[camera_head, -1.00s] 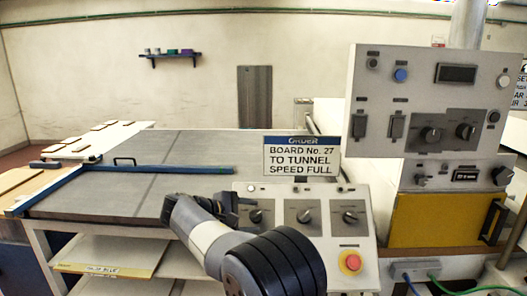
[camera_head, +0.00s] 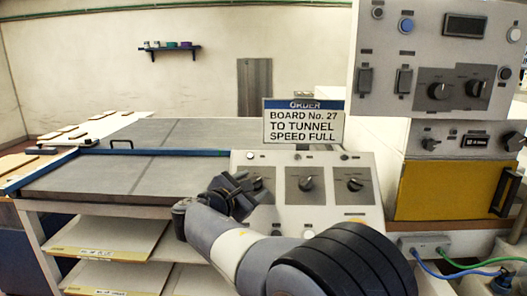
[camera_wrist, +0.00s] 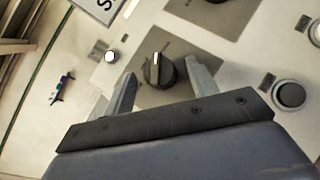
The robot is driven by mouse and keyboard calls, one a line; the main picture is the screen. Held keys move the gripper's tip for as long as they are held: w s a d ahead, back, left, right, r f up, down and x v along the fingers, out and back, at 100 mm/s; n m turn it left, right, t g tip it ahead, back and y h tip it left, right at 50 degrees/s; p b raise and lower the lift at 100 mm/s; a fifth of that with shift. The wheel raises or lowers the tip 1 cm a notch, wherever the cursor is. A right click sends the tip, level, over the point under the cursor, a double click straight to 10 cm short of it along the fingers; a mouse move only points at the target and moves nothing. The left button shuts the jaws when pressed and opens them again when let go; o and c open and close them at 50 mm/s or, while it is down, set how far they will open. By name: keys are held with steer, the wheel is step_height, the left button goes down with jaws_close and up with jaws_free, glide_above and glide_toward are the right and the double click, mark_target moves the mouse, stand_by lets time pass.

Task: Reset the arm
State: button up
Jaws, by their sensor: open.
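My gripper (camera_head: 236,192) is in front of the left part of the sloped control panel (camera_head: 262,163) in the head view. In the wrist view my gripper (camera_wrist: 150,88) has its two fingers apart, with nothing held between them. A black rotary knob (camera_wrist: 159,70) with a pale pointer line shows between and beyond the fingertips. Whether the fingers touch the knob or panel I cannot tell. In the head view my arm partly hides the panel's left knob and its lower part.
Two more knobs, a middle knob (camera_head: 305,183) and a right knob (camera_head: 354,184), are on the panel. An order sign (camera_head: 303,124) stands behind it. An upright control box (camera_head: 445,60) and a yellow box (camera_head: 440,190) are at right. A grey table (camera_head: 90,178) with shelves is at left.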

steer(key=n+y, duration=0.1)
steer(key=n+t+y+b, duration=0.1)
steer(key=n, duration=0.1)
steer(key=n+t+b, duration=0.1)
steer(key=n, duration=0.1)
steer(key=shift+s+d+f+y, duration=0.15)
steer(key=shift+d+f+y, duration=0.05)
steer(key=shift+d+y, duration=0.2)
steer(key=shift+d+r+n+t+y+b, duration=0.1)
steer(key=shift+n+t+y+b, duration=0.5)
steer(key=shift+n+y, duration=1.35)
steer(key=shift+n, duration=0.35)
